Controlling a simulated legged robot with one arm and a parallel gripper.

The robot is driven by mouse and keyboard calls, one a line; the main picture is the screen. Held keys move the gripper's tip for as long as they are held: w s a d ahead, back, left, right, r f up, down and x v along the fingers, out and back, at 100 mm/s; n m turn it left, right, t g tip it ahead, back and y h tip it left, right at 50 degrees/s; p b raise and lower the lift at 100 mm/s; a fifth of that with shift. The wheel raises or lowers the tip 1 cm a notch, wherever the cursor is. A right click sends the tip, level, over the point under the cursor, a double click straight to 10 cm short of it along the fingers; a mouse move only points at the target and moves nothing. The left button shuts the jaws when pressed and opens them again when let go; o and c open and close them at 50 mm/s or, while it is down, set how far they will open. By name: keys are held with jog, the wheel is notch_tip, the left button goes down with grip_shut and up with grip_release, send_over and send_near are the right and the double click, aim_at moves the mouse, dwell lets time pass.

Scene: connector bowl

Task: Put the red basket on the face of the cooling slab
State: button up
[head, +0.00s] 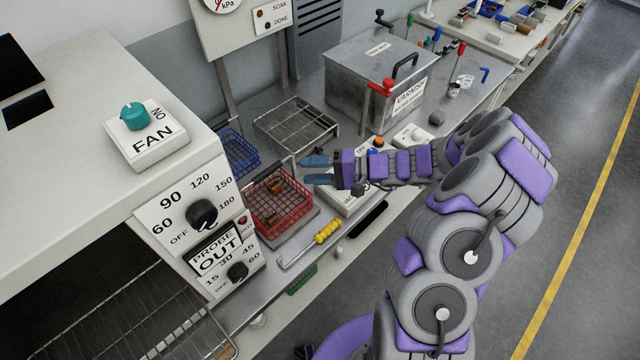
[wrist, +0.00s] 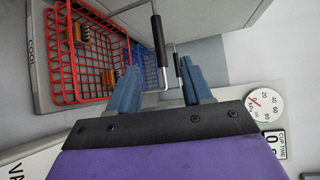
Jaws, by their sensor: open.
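The red basket (head: 281,207) is a wire basket with small orange-brown parts inside. It appears to sit level on the cooling slab (head: 299,234), a grey plate whose edge shows at the basket's front and right. In the wrist view the red basket (wrist: 73,72) is at upper left, and the slab (wrist: 36,82) carries partly readable lettering, "COOL". My gripper (head: 309,170) is open beside the basket's upper right corner in the head view. In the wrist view my gripper (wrist: 159,70) has its fingers apart, with a black-gripped rod showing between them; contact cannot be told.
A blue basket (head: 238,153) stands behind the red one. A wire rack (head: 297,127) and a steel tank (head: 365,88) are further back. The oven control panel (head: 205,222) borders the left. A yellow-handled tool (head: 327,232) lies at the bench front.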

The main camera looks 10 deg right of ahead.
jog(key=s+a+r+n+g+h, duration=0.3)
jog(key=s+a+r+g, duration=0.15)
jog(key=s, duration=0.45)
jog(key=s+a+r+n+g+h, duration=0.25)
jog(key=s+a+r, duration=0.2)
jog(key=s, duration=0.45)
jog(key=s+d+r+t+h, duration=0.1)
jog(key=s+d+r+h, duration=0.2)
jog(key=s+d+h, duration=0.7)
jog(key=s+d+m, duration=0.1)
jog(key=s+d, duration=0.3)
jog(key=s, duration=0.3)
jog(key=shift+d, duration=0.2)
jog(key=shift+w, duration=0.1)
jog(key=shift+c, duration=0.6)
jog(key=shift+a, duration=0.2)
